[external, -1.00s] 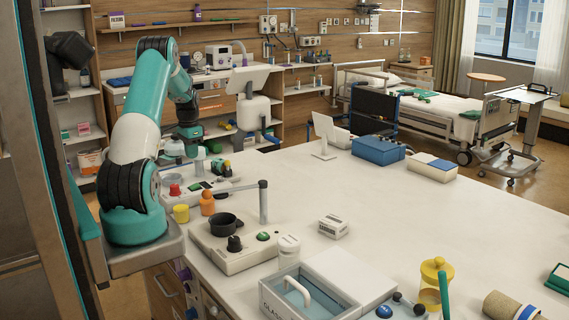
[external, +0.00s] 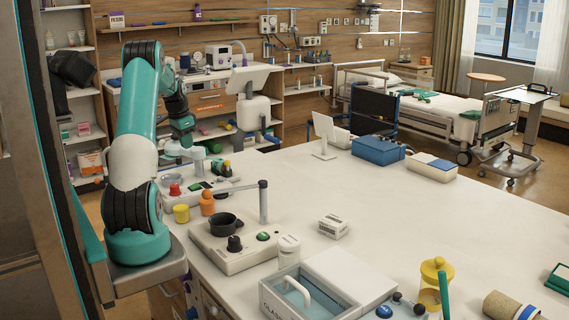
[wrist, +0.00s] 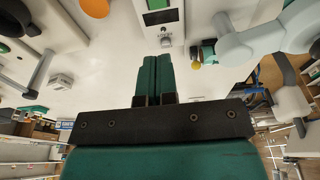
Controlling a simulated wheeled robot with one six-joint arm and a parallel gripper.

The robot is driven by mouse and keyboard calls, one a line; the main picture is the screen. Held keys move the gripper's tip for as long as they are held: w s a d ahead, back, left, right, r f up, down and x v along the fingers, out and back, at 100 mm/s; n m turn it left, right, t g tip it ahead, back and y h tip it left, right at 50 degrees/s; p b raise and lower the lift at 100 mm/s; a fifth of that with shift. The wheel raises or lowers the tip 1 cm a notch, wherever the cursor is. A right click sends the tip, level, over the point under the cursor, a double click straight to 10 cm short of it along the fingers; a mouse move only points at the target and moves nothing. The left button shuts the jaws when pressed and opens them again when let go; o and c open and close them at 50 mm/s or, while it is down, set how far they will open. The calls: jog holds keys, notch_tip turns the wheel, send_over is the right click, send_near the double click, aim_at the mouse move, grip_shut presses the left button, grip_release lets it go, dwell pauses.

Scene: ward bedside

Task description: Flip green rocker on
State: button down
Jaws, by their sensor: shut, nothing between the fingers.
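My gripper (wrist: 157,58) is shut and empty. Its two teal fingers lie together in the wrist view, pointing at a light-grey control box (wrist: 172,30). That box has a green patch (wrist: 157,4) beside a dark panel and a small round part near the fingertips. I cannot tell whether the green patch is the rocker or which way it is tipped. In the external view a control box (external: 222,186) with a red knob and a dark green panel stands by the arm. The fingertips are hard to make out there. A gap to the box seems to remain.
A second device (external: 232,258) has a black knob, a green button and a post. A white box (external: 333,226) lies farther right.

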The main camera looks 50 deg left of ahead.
aim_at(197, 184)
jog(key=shift+s, duration=0.1)
dwell(0.3)
jog(key=w+f+p, duration=0.1)
jog(key=f, duration=0.3)
jog(key=f+p, duration=0.1)
jog(key=f, duration=0.4)
jog(key=w+f+p, duration=0.1)
jog(key=f, duration=0.3)
jog(key=shift+w+f, duration=0.35)
